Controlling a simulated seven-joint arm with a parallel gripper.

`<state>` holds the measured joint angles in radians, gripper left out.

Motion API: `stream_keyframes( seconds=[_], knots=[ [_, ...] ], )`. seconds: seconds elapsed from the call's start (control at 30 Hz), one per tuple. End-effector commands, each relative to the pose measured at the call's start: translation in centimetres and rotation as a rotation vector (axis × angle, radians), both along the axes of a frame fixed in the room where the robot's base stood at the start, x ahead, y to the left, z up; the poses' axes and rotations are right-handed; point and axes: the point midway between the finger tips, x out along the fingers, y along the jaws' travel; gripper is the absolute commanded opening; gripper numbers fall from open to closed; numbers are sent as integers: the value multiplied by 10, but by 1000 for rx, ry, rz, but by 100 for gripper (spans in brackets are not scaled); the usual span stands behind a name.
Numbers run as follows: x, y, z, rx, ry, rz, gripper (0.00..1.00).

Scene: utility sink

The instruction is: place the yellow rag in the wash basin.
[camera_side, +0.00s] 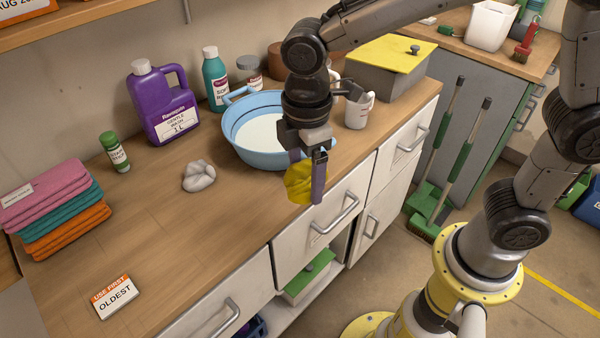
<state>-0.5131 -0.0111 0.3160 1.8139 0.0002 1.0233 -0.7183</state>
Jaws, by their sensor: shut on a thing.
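The yellow rag (298,184) is crumpled and held in my gripper (310,180), which is shut on it. The rag hangs in front of the wash basin, near the counter's front edge in the picture; its exact height is hard to tell. The wash basin (238,133) is a light blue round tub with a pale inside, standing on the wooden counter. My gripper and wrist cover the basin's right part. One dark finger shows in front of the rag; the other is largely hidden.
Folded towels (55,210) and an "OLDEST" card (114,297) are at left.

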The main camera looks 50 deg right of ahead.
Motion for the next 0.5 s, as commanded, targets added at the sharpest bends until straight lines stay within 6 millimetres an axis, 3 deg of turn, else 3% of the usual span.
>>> stream_keyframes(
  seconds=[0.23, 0.3, 0.37, 0.5],
  knots=[
    [-2, -1, 0, -6, 10, -26, 27],
    [0, 0, 8, -8, 13, -69, 27],
    [8, 4, 19, -4, 7, -107, 27],
    [46, 5, 42, 1, -3, -248, 27]
  ],
)
